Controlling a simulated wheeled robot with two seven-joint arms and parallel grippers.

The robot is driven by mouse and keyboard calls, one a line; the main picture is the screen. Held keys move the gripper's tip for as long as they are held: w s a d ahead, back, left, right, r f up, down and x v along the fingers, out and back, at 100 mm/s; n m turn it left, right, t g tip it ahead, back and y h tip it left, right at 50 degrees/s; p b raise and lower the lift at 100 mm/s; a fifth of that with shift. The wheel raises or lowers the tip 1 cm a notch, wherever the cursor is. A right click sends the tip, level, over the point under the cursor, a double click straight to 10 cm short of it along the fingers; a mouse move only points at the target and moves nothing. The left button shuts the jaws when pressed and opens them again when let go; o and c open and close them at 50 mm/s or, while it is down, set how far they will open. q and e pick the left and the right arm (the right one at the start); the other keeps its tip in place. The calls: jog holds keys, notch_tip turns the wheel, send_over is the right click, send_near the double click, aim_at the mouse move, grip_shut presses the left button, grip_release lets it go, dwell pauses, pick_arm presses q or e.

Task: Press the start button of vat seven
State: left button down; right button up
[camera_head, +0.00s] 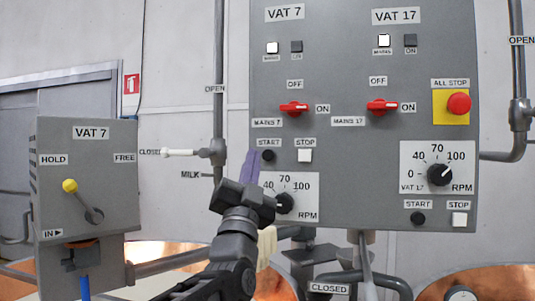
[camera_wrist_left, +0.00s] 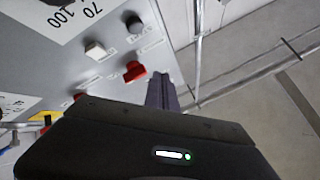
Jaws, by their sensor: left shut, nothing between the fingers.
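The grey control panel (camera_head: 340,160) has a VAT 7 column on its left. The black START button (camera_head: 268,156) of vat seven sits beside the white STOP button (camera_head: 305,155), below the red MAINS 7 switch (camera_head: 294,108), whose handle lies level toward ON. My left gripper (camera_head: 251,166) is shut and empty, its purple-grey fingers pointing up just left of and below START. In the left wrist view, the fingers (camera_wrist_left: 162,92) stand right of the red switch (camera_wrist_left: 134,71); START (camera_wrist_left: 134,24) and STOP (camera_wrist_left: 95,49) are unobstructed. Contact with the panel cannot be told.
A vat 7 speed dial (camera_head: 284,203) is partly covered by my gripper. The VAT 17 column has its own START (camera_head: 418,218) and STOP (camera_head: 459,219). A red ALL STOP (camera_head: 459,103) is at upper right. A pipe valve (camera_head: 212,152) and a HOLD/FREE box (camera_head: 88,180) are left.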

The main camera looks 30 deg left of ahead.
aim_at(268, 155)
pick_arm(q)
jog(key=w+a+p, duration=0.1)
jog(key=w, duration=0.1)
jog(key=w+p, duration=0.2)
jog(key=w, duration=0.1)
jog(key=w+a+p, duration=0.1)
jog(key=w, duration=0.1)
jog(key=shift+w+a, duration=0.2)
jog(key=shift+a, duration=0.1)
jog(key=shift+w, duration=0.1)
dwell(1.7)
jog(key=shift+w+a, duration=0.1)
jog(key=shift+w, duration=0.2)
